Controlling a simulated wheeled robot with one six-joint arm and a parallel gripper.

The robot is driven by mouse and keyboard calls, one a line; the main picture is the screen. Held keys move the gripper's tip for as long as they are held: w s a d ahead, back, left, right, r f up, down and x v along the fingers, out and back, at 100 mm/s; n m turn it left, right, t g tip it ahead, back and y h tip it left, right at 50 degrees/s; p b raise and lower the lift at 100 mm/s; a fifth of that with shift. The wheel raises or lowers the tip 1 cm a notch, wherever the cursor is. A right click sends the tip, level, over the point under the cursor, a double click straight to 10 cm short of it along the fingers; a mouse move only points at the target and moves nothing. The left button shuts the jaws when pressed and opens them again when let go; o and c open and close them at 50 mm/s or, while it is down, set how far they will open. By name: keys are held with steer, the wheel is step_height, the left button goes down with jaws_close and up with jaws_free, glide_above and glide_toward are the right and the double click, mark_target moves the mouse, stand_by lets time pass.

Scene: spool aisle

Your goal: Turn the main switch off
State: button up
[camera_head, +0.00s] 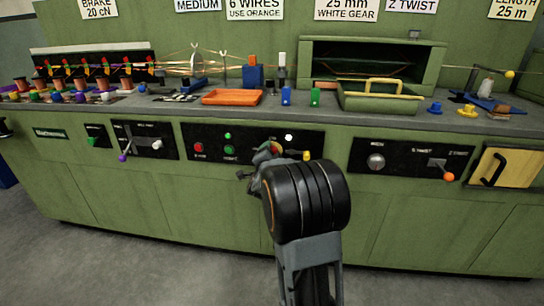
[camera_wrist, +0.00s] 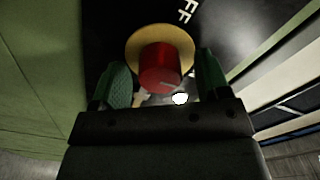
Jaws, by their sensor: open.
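The main switch (camera_wrist: 160,68) is a red round knob on a yellow disc, set in a black panel. In the wrist view it stands between the two green-padded fingers of my gripper (camera_wrist: 163,82). The fingers are apart, one on each side of the knob; I cannot tell whether either touches it. The letters "FF" show on the panel just beyond the disc. In the head view my gripper (camera_head: 262,156) is at the middle black panel (camera_head: 212,137), and my wrist and gripper largely hide the switch.
Red (camera_head: 198,147) and green (camera_head: 229,149) buttons sit left of my gripper. A yellow-tipped lever (camera_head: 306,155) is close on its right. An orange tray (camera_head: 232,97) and a green bin (camera_head: 380,101) stand on the bench above. The floor in front is clear.

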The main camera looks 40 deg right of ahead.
steer(key=shift+w, duration=0.1)
steer(key=shift+c, duration=0.2)
steer(key=c, duration=0.9)
steer(key=shift+n, duration=0.4)
steer(key=n+p, duration=0.1)
steer(key=n, duration=0.3)
steer(key=shift+r, duration=0.1)
steer(key=n+p, duration=0.2)
steer(key=n, duration=0.2)
steer(key=shift+n, duration=0.3)
steer(key=n+p, duration=0.2)
steer(key=n, duration=0.2)
steer(key=shift+n+p, duration=0.8)
steer(key=shift+n, duration=1.6)
